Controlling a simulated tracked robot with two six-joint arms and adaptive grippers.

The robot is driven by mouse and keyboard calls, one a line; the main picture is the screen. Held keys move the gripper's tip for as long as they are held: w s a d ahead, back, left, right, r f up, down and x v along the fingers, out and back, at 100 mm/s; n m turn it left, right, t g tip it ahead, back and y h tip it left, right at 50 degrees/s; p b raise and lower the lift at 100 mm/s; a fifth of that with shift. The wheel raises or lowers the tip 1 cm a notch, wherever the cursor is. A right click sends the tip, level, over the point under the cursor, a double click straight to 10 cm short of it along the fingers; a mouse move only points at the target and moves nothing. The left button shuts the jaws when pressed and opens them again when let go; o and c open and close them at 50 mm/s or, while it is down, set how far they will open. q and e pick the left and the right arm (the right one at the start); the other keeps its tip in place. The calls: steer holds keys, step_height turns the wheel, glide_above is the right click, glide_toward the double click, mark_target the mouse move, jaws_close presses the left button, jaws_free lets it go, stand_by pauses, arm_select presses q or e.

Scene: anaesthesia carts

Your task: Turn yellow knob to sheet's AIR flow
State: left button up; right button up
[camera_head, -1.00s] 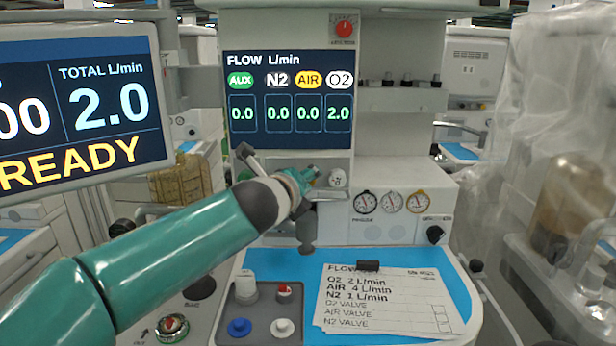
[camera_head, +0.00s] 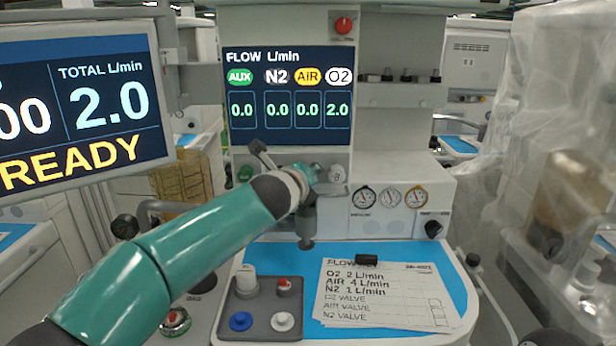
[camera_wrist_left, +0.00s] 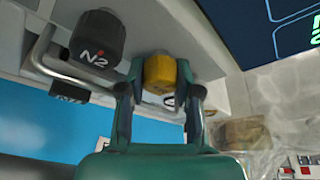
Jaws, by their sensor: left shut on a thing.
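The yellow knob (camera_wrist_left: 160,72) sits between the two fingers of my left gripper (camera_wrist_left: 163,90) in the left wrist view, and the gripper is shut on it. In the head view my left gripper (camera_head: 312,182) is at the knob row below the flow display, and my arm hides the yellow knob. The flow display (camera_head: 288,98) reads AUX 0.0, N2 0.0, AIR 0.0 and O2 2.0. The sheet (camera_head: 383,294) lists O2 2, AIR 4 and N2 1 L/min. My right gripper is out of view.
The dark N2 knob (camera_wrist_left: 97,40) is close beside the yellow knob, near a metal guard bar (camera_wrist_left: 60,70). A white knob (camera_head: 337,173) is right of my gripper. A grey tray (camera_head: 262,312) with several knobs stands on the worktop. Gauges (camera_head: 390,197) line the panel.

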arm_select(q)
steer(key=shift+f, duration=0.1)
jaws_close()
steer(key=shift+f, duration=0.1)
steer(key=shift+f+n+h+b, duration=0.2)
steer(key=shift+n+h+b, duration=0.3)
steer(key=shift+n+b, duration=0.5)
steer(key=shift+r+t+b, duration=0.1)
steer(key=shift+t+b, duration=0.2)
steer(key=shift+b, duration=0.05)
steer(key=shift+r, duration=0.15)
steer(key=o, duration=1)
jaws_free()
steer(key=shift+a, duration=0.1)
steer(key=v, duration=1.2)
